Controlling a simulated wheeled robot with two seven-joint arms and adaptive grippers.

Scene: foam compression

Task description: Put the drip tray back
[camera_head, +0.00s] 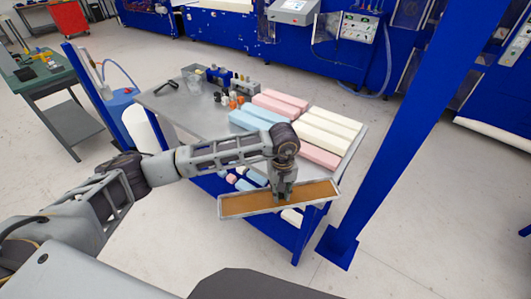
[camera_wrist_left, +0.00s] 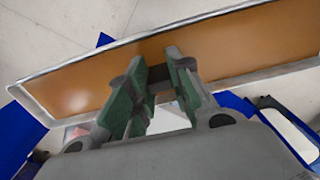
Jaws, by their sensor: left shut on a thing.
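The drip tray (camera_head: 243,206) is a long, shallow grey tray with an orange-brown inside. It hangs in the air in front of the near edge of the metal table, lying crosswise in the head view. My left gripper (camera_head: 283,196) comes down from above and is shut on the tray's long wall near the middle. In the left wrist view, the two green-padded fingers (camera_wrist_left: 158,88) straddle the near rim of the tray (camera_wrist_left: 75,90). I cannot tell whether the brown is liquid or the tray's floor. My right gripper is not in view.
The metal table (camera_head: 190,118) carries blue foam blocks (camera_head: 258,116), pink foam blocks (camera_head: 280,102), cream foam blocks (camera_head: 330,125) and small orange and dark parts. More foam pieces lie on its lower shelf. A blue post (camera_head: 400,130) stands at the right. The floor in front is clear.

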